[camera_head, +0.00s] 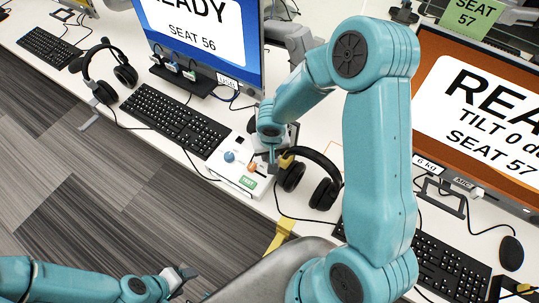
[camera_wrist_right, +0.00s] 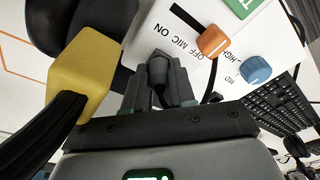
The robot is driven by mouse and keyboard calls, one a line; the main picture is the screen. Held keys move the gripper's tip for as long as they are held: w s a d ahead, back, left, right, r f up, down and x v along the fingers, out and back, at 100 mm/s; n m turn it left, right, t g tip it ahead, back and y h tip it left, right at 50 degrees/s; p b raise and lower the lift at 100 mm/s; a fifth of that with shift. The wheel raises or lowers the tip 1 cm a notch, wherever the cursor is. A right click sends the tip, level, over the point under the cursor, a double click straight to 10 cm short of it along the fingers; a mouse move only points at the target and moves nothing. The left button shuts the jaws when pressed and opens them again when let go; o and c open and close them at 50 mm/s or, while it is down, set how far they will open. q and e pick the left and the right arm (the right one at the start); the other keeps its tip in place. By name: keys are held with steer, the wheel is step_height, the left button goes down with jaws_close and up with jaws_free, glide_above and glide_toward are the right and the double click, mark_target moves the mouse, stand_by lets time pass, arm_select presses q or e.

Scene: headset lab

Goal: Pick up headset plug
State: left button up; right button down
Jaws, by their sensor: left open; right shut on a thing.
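My right gripper (camera_head: 272,163) reaches down between the white control box and a black headset (camera_head: 310,180). In the right wrist view its fingers (camera_wrist_right: 158,95) are shut on a small dark plug (camera_wrist_right: 157,70), which lies over the edge of the white box. The plug cannot be made out in the head view. The headset carries a yellow block (camera_wrist_right: 80,75), close to the left of the fingers in the wrist view. My left gripper (camera_head: 183,273) is open and empty, low over the floor and away from the desk.
The white control box (camera_head: 238,172) has a blue knob (camera_head: 229,156) and an orange switch (camera_head: 252,168). Keyboards (camera_head: 174,118), another headset (camera_head: 105,72) and monitors (camera_head: 205,35) crowd the desk. A mouse (camera_head: 511,253) lies at the right. The striped floor (camera_head: 80,190) is clear.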

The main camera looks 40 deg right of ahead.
steer(key=shift+r, duration=0.1)
steer(key=shift+w+r, duration=0.1)
steer(key=shift+r, duration=0.25)
step_height(320, 180, up, 19)
steer(key=p, duration=0.1)
steer(key=shift+p, duration=0.3)
steer(key=w+a+p, duration=0.3)
steer(key=w, duration=0.8)
steer(key=shift+a+p, duration=0.25)
steer(key=shift+p, duration=0.1)
